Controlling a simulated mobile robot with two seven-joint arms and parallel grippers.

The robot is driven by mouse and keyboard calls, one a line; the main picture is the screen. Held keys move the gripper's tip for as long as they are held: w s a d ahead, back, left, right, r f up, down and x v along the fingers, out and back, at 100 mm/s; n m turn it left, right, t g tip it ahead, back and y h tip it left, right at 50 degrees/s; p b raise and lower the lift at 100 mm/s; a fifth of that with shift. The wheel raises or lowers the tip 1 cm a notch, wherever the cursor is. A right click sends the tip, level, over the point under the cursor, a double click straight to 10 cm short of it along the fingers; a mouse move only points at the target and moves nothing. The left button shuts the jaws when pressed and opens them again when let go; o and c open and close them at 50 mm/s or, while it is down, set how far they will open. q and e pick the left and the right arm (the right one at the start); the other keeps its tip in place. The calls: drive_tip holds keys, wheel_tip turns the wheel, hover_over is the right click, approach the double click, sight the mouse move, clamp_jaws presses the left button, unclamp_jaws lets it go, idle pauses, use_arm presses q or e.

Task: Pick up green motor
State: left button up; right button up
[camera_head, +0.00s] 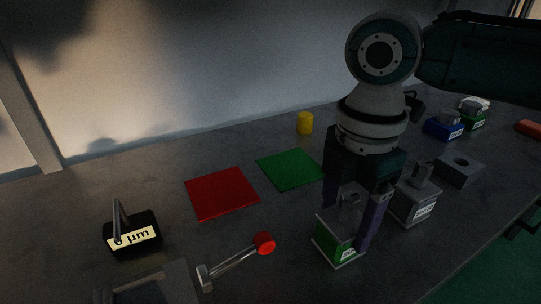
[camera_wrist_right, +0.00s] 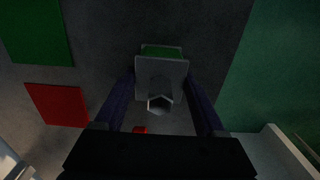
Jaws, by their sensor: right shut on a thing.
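The green motor (camera_head: 327,237) is a small block with green sides, a grey top and a white label, near the front of the bench. My right gripper (camera_head: 347,224) comes down over it from above, its two fingers shut on the motor. In the right wrist view the motor (camera_wrist_right: 162,66) shows its grey face and a green strip between the fingertips (camera_wrist_right: 160,76). I cannot tell whether its base touches the bench. My left gripper is not in view.
A grey motor (camera_head: 412,205) stands close to the right, with a grey block with a hole (camera_head: 460,168) beyond. A lever with a red knob (camera_head: 264,243) lies left. Red (camera_head: 221,193) and green (camera_head: 290,169) mats lie flat; a yellow cylinder (camera_head: 305,123) stands behind.

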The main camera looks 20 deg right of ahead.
clamp_jaws()
drive_tip(key=shift+r, duration=0.15)
idle(0.4)
